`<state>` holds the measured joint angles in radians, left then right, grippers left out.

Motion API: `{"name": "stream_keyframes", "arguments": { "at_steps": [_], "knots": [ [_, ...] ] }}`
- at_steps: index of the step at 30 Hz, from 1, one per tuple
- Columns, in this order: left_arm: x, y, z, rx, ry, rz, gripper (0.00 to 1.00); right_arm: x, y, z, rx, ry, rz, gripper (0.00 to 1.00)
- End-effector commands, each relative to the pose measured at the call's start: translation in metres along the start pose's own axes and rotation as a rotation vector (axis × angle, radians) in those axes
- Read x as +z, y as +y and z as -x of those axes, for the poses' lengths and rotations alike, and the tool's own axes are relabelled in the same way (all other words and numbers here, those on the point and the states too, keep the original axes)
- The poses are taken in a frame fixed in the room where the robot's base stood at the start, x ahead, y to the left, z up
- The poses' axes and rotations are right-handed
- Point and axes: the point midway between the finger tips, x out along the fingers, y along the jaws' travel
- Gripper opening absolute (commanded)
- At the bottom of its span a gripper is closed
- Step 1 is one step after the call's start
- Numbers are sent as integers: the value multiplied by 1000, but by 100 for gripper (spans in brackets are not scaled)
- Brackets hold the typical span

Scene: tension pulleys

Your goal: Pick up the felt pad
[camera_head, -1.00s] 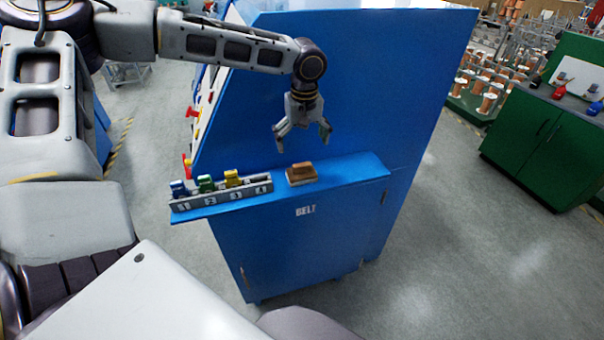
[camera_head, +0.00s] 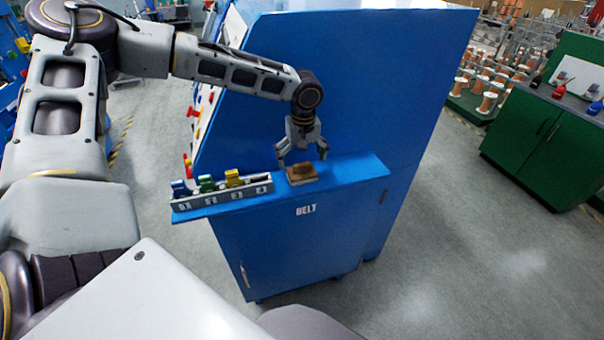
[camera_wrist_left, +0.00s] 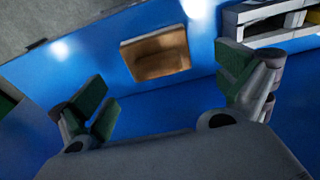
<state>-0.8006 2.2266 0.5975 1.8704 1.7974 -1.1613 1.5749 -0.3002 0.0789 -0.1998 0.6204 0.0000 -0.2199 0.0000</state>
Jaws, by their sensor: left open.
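The felt pad (camera_head: 302,171) is a small brown block on a light base, on the blue ledge just right of the numbered rack. In the left wrist view the brown pad (camera_wrist_left: 156,58) lies in a pale-rimmed square holder, beyond and between the fingers. My left gripper (camera_head: 302,160) points down over the pad with its fingers spread. It is open and empty, and the fingers look apart from the pad. In the left wrist view the green-padded fingertips (camera_wrist_left: 165,85) stand wide apart. My right gripper is not in view.
A grey numbered rack (camera_head: 225,195) holds blue, green and yellow pieces left of the pad. The blue machine's upright panel (camera_head: 370,90) rises behind the ledge (camera_head: 350,172). The ledge right of the pad is clear. A green cabinet (camera_head: 540,140) stands far right.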

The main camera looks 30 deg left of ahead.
Motion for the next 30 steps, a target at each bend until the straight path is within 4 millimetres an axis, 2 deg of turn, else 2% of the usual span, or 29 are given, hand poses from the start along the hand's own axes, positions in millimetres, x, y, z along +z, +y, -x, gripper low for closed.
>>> {"name": "stream_keyframes", "arguments": {
  "at_steps": [8,22,30],
  "knots": [
    [1,1,-7,-1,-1,0,100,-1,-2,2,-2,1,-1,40],
    [4,2,-42,-1,-1,0,100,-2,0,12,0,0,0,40],
    [4,3,-52,0,-1,0,100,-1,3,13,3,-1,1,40]
  ]
}}
